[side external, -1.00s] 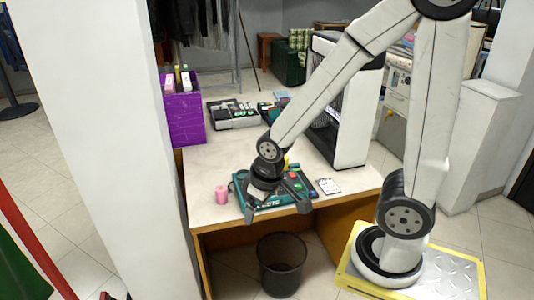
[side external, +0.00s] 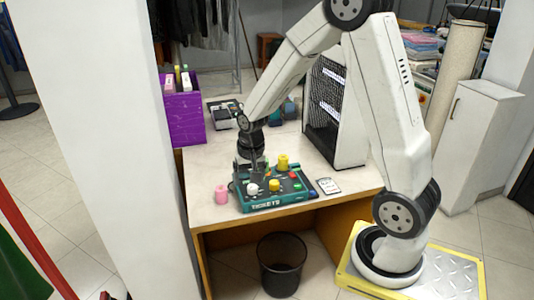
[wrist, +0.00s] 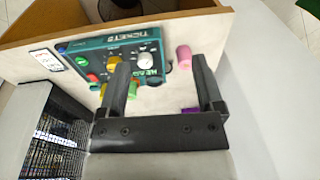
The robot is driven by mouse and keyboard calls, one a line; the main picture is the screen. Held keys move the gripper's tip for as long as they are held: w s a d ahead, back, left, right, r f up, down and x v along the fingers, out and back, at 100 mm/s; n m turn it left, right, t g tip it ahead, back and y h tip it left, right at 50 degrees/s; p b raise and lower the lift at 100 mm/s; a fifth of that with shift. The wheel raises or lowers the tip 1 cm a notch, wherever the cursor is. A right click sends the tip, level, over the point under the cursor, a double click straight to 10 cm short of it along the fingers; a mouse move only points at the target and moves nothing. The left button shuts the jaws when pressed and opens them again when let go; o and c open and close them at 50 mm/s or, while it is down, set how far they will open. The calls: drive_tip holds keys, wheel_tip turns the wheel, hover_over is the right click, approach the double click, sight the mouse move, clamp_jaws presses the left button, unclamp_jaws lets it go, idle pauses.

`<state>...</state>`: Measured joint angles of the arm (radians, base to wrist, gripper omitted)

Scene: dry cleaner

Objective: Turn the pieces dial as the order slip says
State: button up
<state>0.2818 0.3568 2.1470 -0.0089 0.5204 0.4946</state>
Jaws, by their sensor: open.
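The teal ticket machine (side external: 262,206) sits on the counter near its front edge. Which dial is for pieces cannot be read.
A pink cylinder (side external: 221,194) stands just left of the machine. A tall white cabinet with a dark front (side external: 335,110) stands behind it on the right. A purple box (side external: 184,117) stands at the back left. A dark bin (side external: 281,264) is below the counter.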

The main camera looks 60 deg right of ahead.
drive_tip(key=w+d+f+m+g, duration=0.1)
drive_tip(key=d+f+m, duration=0.1)
drive_tip(key=d+m, duration=0.15)
drive_tip(key=w+d+f+m, duration=0.1)
drive_tip(key=w+d+m, duration=0.1)
drive_tip(key=d, duration=0.3)
drive_tip(key=m, duration=0.6)
hover_over(274, 182)
drive_tip(key=shift+g, duration=0.4)
wheel_tip(274, 182, down, 4)
drive_tip(key=shift+d+f, duration=0.15)
drive_tip(key=shift+f, duration=0.1)
drive_tip(key=shift+y, duration=0.3)
drive_tip(key=shift+f, duration=3.9)
clamp_jaws()
